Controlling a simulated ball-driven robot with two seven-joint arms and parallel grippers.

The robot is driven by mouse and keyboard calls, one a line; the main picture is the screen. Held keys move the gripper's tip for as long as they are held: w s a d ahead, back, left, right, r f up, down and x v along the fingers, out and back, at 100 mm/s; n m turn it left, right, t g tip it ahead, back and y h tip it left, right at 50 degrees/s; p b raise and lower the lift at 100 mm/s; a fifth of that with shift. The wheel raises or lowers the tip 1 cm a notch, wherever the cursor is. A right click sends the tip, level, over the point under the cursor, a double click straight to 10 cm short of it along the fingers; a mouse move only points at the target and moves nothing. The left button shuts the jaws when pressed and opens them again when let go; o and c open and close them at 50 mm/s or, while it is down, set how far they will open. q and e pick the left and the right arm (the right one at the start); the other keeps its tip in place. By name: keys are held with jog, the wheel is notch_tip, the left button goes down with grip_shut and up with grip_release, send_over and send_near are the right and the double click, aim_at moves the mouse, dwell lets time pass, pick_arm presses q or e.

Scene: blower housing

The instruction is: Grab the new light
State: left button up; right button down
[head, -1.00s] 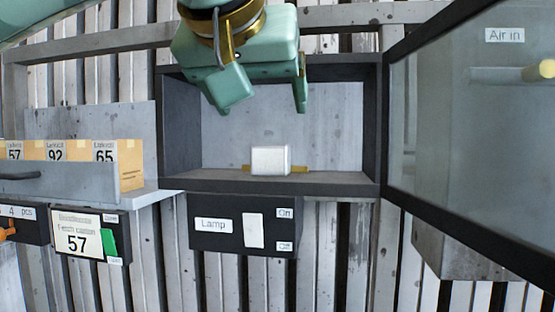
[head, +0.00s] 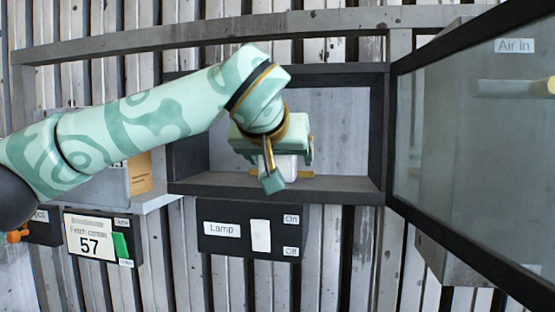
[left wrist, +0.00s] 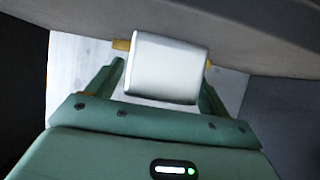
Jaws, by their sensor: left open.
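The new light (left wrist: 166,68) is a white rounded block with brass-coloured pins at both ends. In the head view the light (head: 287,170) sits low in the open dark-framed box, partly hidden by my left gripper. My left gripper (head: 284,163) reaches into the box from the left. In the left wrist view its open fingers (left wrist: 162,84) stand to either side of the light's near part. I cannot tell whether they touch it. My right gripper is out of view.
A glass door (head: 455,130) stands open at right. Below is a Lamp switch panel (head: 230,245). At left are a shelf (head: 160,201), partly hidden by my arm, and a card marked 57 (head: 89,238).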

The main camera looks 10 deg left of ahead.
pick_arm(q)
jog(key=shift+w+f, duration=0.1)
jog(key=shift+w, duration=0.1)
jog(key=shift+s+d, duration=0.1)
jog(key=shift+s, duration=0.05)
jog(key=shift+c, duration=0.6)
jog(key=shift+s, duration=0.1)
jog(key=c, duration=1.1)
jog(key=shift+o, duration=0.2)
